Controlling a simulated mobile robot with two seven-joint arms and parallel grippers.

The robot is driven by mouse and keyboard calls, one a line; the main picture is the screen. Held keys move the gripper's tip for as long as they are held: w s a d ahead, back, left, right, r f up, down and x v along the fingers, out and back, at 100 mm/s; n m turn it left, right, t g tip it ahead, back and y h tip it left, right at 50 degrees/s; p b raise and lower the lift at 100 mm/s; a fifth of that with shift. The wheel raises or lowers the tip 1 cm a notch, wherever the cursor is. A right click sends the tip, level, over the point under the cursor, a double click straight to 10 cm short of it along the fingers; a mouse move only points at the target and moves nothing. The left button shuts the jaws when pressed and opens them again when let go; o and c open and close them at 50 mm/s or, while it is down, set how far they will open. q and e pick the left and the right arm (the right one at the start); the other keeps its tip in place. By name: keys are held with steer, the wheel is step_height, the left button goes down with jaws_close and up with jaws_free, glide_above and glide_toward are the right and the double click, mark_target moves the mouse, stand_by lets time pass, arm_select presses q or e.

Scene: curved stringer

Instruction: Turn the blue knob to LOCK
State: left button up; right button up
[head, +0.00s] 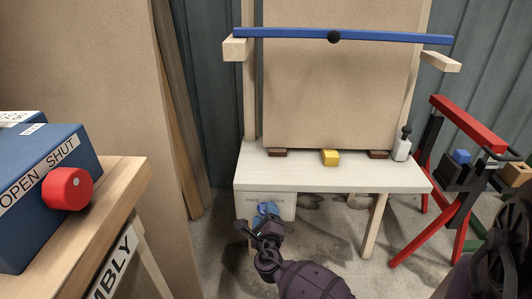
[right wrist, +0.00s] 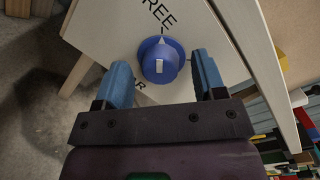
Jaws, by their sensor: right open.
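The blue knob (right wrist: 158,62) is on a white panel (right wrist: 110,38) under the front of a white bench. In the right wrist view, a white pointer mark on the knob points up toward the printed word FREE. The LOCK lettering cannot be read clearly in this view. My right gripper (right wrist: 163,80) is open, with one blue finger on each side of the knob and visible gaps between. In the head view my right gripper (head: 259,222) is at the panel (head: 283,201), largely covering the knob. My left gripper is not in view.
The white bench (head: 335,176) carries a yellow block (head: 330,157) and a small white bottle (head: 402,148). A blue bar (head: 290,34) spans above. A blue box with a red knob (head: 67,188) stands at left. A red trestle (head: 466,118) is at right.

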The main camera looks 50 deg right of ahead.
steer(key=c, duration=0.9)
